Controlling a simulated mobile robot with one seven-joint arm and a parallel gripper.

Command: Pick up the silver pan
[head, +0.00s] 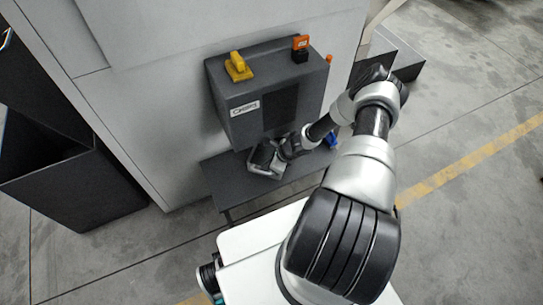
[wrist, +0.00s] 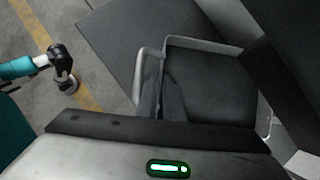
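A silver-edged piece with a dark inside (head: 265,160), which looks like the pan, shows over the low dark shelf (head: 225,185) in the head view. My gripper (head: 288,150) is right beside it and overlaps it in the picture, so the contact is hidden. In the wrist view a pale silver rim (wrist: 205,45) borders a dark square area. A narrow silver and dark part (wrist: 150,75) stands at its left edge. I cannot tell which of these parts are fingers and which are pan, nor whether the gripper is open or shut.
A grey box (head: 240,110) stands behind the shelf, with a yellow item (head: 238,67) and an orange-black item (head: 300,48) on top. A small blue object (head: 332,139) is right of my gripper. A dark open bin (head: 80,190) stands at left. The floor at right is clear.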

